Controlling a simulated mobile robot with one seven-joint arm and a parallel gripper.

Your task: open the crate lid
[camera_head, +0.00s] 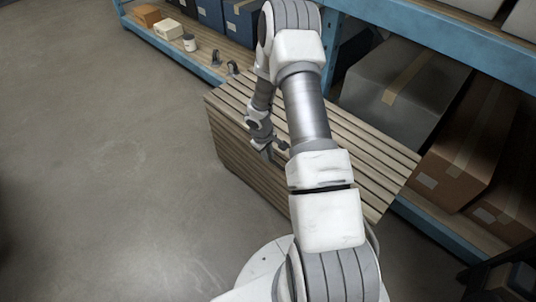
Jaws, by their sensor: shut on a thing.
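The wooden slatted crate (238,162) stands on the floor in front of the shelving. Its slatted lid (372,165) lies over the top and looks flat; I cannot tell if there is a small gap under it. My gripper (272,154) is at the lid's front edge, left of the middle, and is shut on the lid. The fingertips are small and dark here, so the exact grip is hard to see. My own arm hides the middle of the lid and part of the crate's front.
Blue shelving (405,22) runs behind the crate, with a grey box (395,100) and a brown box (465,150) on its lower shelf. Small boxes (147,15) stand on the shelf at the upper left. The concrete floor (100,160) at left is clear.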

